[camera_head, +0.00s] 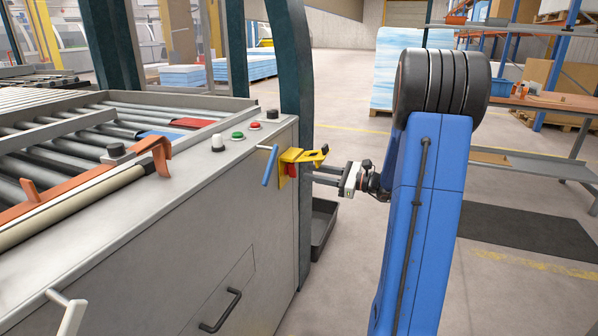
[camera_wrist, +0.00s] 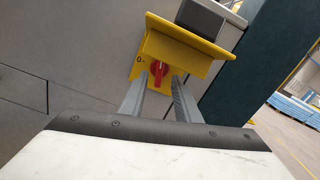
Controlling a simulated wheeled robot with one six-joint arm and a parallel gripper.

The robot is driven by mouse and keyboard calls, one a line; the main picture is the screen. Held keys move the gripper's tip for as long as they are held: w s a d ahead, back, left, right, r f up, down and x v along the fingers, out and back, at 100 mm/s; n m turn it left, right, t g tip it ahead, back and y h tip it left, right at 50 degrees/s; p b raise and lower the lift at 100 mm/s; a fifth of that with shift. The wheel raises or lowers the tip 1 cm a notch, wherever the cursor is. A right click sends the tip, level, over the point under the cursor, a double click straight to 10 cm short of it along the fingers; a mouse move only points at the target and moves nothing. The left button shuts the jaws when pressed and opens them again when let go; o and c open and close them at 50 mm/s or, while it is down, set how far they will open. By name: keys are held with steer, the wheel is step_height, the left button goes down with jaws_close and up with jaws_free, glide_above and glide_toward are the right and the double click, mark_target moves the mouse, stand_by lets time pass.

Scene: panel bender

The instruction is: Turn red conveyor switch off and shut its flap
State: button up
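The yellow switch box (camera_head: 284,181) is on the end face of the grey machine. Its yellow flap (camera_head: 312,157) is raised and sticks out above the red switch (camera_head: 291,170). In the wrist view the flap (camera_wrist: 185,32) hangs over the red switch (camera_wrist: 159,70), whose handle looks about upright. A "0" mark shows to its left; other marks are hidden or too small to read. My gripper (camera_head: 309,174) is level with the switch and just in front of it, below the flap. Its fingers (camera_wrist: 159,82) are apart, one on each side of the red handle, with a gap visible.
A blue lever (camera_head: 270,166) projects beside the switch box. Red, green and white buttons (camera_head: 238,135) sit on the machine's top. A dark teal post (camera_head: 292,60) rises behind. A dark bin (camera_head: 322,228) stands on the floor below.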

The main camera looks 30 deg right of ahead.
mark_target(291, 170)
steer(key=shift+x, duration=2.9)
steer(key=shift+c, duration=0.3)
jaws_close()
